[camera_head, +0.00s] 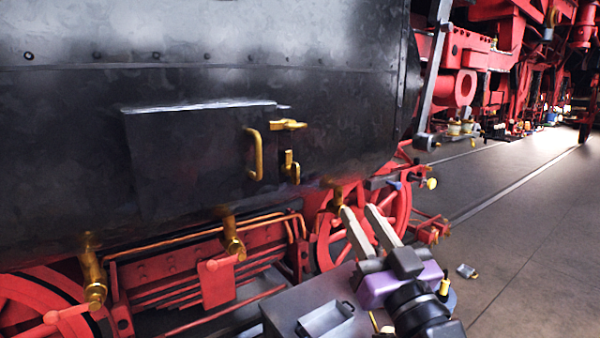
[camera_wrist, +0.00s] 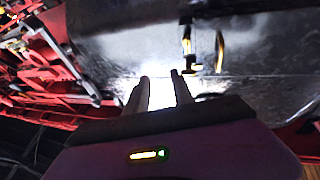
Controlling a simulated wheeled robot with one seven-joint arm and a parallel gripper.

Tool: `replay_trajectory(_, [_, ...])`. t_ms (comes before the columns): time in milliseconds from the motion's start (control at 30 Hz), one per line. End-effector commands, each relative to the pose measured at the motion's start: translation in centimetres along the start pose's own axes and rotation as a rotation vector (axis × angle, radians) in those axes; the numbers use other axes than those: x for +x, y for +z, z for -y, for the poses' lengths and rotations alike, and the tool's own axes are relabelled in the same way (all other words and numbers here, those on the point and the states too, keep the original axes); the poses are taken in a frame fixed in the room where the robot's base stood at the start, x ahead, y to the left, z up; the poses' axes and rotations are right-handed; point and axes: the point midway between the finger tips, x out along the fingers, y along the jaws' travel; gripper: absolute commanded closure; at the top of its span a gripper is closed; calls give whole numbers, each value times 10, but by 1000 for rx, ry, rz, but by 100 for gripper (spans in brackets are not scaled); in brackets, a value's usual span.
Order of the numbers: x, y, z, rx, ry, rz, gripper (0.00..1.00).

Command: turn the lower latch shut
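A dark hatch panel (camera_head: 190,150) sits in the side of the black tank. The lower latch (camera_head: 291,168) is brass and stands roughly upright on its mount near the panel's right side. The upper latch (camera_head: 287,124) above it lies roughly level. A brass grab handle (camera_head: 256,155) is left of both. In the wrist view the lower latch (camera_wrist: 187,42) and the handle (camera_wrist: 220,50) show at the top, seemingly upside down. My gripper (camera_head: 358,208) is open and empty, below and right of the lower latch and apart from it. Its two fingers also show in the wrist view (camera_wrist: 158,76).
Brass pipe fittings (camera_head: 234,238) hang under the tank. A red spoked wheel (camera_head: 335,230) stands below the tank, behind my gripper. A grey tray (camera_head: 326,318) lies at bottom centre. A small object (camera_head: 467,271) lies on the floor, which is otherwise open at right.

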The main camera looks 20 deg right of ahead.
Motion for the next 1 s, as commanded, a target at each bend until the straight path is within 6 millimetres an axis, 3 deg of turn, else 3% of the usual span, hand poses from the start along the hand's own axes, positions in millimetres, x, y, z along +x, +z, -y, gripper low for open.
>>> replay_trajectory(33, [17, -18, -1, 18, 0, -7, 71])
replay_trajectory(200, [57, -55, 0, 65, -25, 19, 71])
replay_trajectory(433, [88, -81, 10, 106, -108, 110, 71])
replay_trajectory(533, [90, -72, 16, 101, -159, 181, 71])
replay_trajectory(700, [80, -38, 33, 66, -245, 313, 71])
replay_trajectory(867, [75, -25, 42, 36, -287, 368, 71])
replay_trajectory(1000, [86, -21, 46, 29, -290, 369, 71])
